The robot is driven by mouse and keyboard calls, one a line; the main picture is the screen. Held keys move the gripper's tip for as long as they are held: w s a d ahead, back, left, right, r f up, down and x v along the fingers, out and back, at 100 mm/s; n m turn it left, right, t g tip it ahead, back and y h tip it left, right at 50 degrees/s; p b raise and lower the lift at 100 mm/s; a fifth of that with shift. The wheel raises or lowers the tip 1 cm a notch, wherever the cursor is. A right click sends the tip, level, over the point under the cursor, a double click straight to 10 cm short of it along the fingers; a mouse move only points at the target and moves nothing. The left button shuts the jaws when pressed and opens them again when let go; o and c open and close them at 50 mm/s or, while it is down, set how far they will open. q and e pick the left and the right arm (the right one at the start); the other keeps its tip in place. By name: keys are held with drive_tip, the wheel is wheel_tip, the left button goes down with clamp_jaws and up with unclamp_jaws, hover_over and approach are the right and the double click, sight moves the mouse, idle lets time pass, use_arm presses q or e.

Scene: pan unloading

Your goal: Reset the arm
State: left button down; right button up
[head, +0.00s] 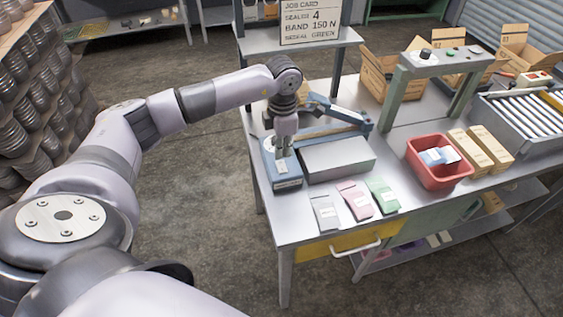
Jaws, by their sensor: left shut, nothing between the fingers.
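My left gripper (283,152) points down at the left end of the table, shut and empty. It is just over or at the blue box-like unit (286,185) with a white label; contact cannot be told. Behind it, a blue jointed arm (345,112) with a tan part reaches right over the table, partly hidden by my wrist. A plain grey metal block (338,158) sits right of the blue unit. Grey (325,213), pink (355,200) and green (382,195) pouches lie in front of the block. My right gripper is not in view.
The metal table (300,233) has a yellow drawer (345,244). A red bin (438,172) holds blue-and-white packs beside tan cartons (480,150). A green-grey frame (440,66), open cardboard boxes (385,65) and a roller conveyor (520,115) stand farther right. A job card (308,22) hangs above.

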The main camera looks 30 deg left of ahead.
use_arm(q)
drive_tip(key=shift+r, duration=0.6)
drive_tip(key=shift+f, duration=0.1)
